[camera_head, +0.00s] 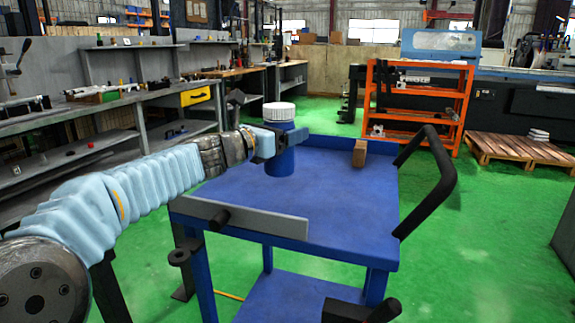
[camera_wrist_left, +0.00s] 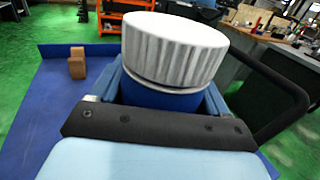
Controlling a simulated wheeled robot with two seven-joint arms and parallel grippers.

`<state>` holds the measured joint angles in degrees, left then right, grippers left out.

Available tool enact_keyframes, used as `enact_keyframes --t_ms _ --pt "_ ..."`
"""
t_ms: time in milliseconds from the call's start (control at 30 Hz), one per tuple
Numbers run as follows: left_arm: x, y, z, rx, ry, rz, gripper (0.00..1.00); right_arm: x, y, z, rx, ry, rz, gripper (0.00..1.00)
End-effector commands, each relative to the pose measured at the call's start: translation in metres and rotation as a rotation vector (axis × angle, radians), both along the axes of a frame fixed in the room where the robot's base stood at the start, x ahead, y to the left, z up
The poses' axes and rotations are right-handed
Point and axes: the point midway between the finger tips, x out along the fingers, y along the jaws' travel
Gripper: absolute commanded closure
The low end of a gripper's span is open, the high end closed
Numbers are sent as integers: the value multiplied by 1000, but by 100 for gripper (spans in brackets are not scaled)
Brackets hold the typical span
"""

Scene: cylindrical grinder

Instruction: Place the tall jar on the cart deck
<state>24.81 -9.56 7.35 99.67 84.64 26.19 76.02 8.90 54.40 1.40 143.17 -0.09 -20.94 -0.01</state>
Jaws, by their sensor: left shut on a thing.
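The tall jar (camera_head: 280,165) is blue with a white ribbed lid. It is upright, over the far left part of the blue cart deck (camera_head: 320,200). My left gripper (camera_head: 283,140) is shut around the jar just below its lid. In the left wrist view the jar's white lid (camera_wrist_left: 174,48) fills the middle, with the gripper's fingers on both sides of the blue body. I cannot tell whether the jar's base touches the deck or hovers just above it.
A small brown block (camera_head: 360,153) stands on the deck's far right; it also shows in the left wrist view (camera_wrist_left: 77,63). A black handle (camera_head: 440,180) rises at the cart's right. The deck's middle is clear. An orange shelf (camera_head: 415,100) and a workbench (camera_head: 120,105) stand beyond.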

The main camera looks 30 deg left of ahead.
Motion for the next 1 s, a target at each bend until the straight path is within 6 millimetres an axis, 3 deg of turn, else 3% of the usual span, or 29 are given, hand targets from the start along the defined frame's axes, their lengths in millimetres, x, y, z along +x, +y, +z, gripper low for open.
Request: enact_keyframes --t_ms 33,100,333,533,933,967,1000 --pt "7 4 -16 -3 1 1 59 0 -2 -10 -3 0 -4 0" --pt "16 8 -26 -3 1 1 59 1 -3 -13 -5 -1 -6 0" --pt "29 14 -41 0 -1 1 59 2 -6 -17 -8 -3 -9 0" --pt "34 16 -73 -1 -1 0 59 4 -10 -32 -15 -6 -17 0" --pt "33 16 -79 1 -2 0 59 5 -11 -34 -16 -8 -19 0" --pt "34 16 -78 0 0 1 20 5 -11 -33 -16 -8 -20 0" --pt "34 16 -78 0 0 1 14 5 -11 -33 -16 -8 -19 0"
